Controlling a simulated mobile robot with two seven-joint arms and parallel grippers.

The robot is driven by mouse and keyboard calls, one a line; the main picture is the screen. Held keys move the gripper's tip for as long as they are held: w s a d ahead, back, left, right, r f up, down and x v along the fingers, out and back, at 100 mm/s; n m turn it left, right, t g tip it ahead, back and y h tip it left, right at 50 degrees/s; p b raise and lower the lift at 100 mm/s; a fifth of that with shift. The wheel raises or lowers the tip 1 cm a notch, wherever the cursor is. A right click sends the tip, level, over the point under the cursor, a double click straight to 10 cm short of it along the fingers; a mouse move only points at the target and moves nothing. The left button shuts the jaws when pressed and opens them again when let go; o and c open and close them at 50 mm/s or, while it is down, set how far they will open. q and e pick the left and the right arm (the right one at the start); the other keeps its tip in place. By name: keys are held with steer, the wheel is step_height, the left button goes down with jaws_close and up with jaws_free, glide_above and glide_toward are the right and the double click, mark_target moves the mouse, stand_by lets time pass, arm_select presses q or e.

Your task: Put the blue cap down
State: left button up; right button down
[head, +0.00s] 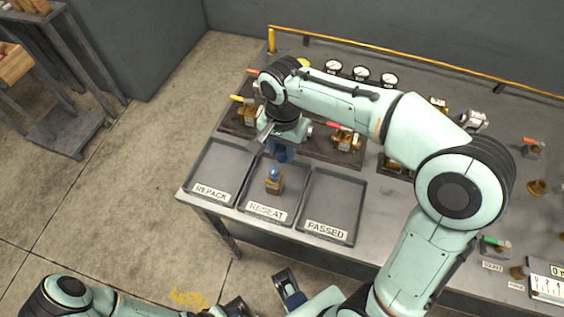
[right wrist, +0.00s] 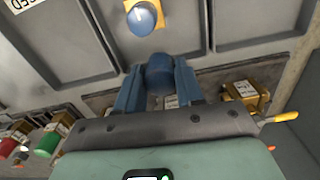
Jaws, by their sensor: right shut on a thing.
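My right gripper (head: 283,154) hangs above the back edge of the RESEAT tray (head: 257,211). In the right wrist view its blue fingers (right wrist: 158,76) are shut on a blue cap (right wrist: 159,68), held between the tips. The cap cannot be made out apart from the fingers in the head view. A brass valve body (head: 274,186) with a blue round top (head: 275,173) stands in the RESEAT tray, in front of the gripper and apart from it. The blue top also shows in the right wrist view (right wrist: 143,18). My left gripper (head: 290,297) is partly visible at the bottom, its jaws unclear.
The REPACK tray (head: 222,167) and the PASSED tray (head: 334,202) flank the RESEAT tray and look empty. Behind them, brass valves with coloured handles (head: 345,137) stand on dark trays. Gauges (head: 361,74) line the back. More parts stand at the bench's right.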

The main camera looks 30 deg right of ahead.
mark_target(282, 148)
steer(key=shift+f+b, duration=0.4)
steer(key=shift+f, duration=2.5)
steer(key=shift+f, duration=0.1)
steer(key=c, duration=0.7)
jaws_free()
step_height(282, 148, up, 12)
steer(key=shift+r+p, duration=0.15)
steer(key=shift+p, duration=1)
